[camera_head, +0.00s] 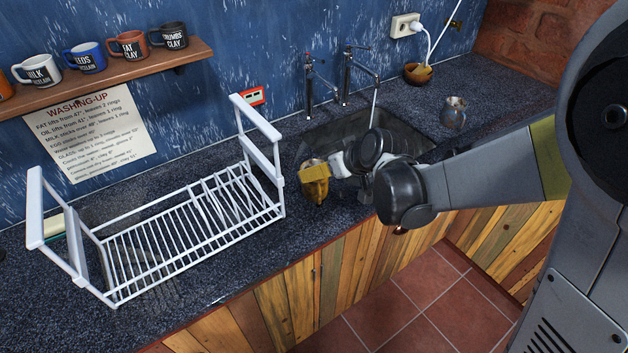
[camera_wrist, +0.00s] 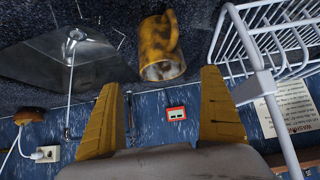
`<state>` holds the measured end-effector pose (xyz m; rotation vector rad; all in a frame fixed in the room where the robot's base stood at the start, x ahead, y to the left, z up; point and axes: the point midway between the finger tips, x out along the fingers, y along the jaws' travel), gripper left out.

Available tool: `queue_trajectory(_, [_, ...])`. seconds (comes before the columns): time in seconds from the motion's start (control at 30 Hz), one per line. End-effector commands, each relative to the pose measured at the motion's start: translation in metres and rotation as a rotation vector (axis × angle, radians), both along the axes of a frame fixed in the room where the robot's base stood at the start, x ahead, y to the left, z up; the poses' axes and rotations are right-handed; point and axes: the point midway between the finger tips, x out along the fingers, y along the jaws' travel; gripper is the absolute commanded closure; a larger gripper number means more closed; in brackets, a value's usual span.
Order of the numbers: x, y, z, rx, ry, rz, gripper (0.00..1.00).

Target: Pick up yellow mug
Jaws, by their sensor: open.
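The yellow mug (camera_wrist: 158,50) has dark brown stains. In the wrist view it appears just beyond my fingertips, between their lines, with its open rim toward me and its handle at the upper right. My gripper (camera_wrist: 161,78) is open, its two yellow fingers spread apart with nothing between them. In the head view the mug (camera_head: 318,193) is on the counter between the white rack and the sink, partly covered by a yellow finger of my gripper (camera_head: 314,174). Whether a finger touches it cannot be told.
A white dish rack (camera_head: 190,225) stands left of the mug, its upright end close by. The sink (camera_head: 400,130) with taps lies behind and right. A grey mug (camera_head: 453,112) stands on the right counter. A shelf (camera_head: 110,72) holds several mugs.

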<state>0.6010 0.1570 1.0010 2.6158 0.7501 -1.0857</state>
Motion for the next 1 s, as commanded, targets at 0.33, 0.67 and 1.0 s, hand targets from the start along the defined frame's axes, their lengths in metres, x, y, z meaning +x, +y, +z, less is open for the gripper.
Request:
queue_trajectory(0.33, [0.017,0.015,-0.029,0.001,0.0,0.001,0.08])
queue_trajectory(0.67, [0.031,0.024,-0.043,0.001,0.0,-0.001,0.08])
queue_trajectory(1.0, [0.031,0.023,-0.042,0.002,0.0,-0.001,0.76])
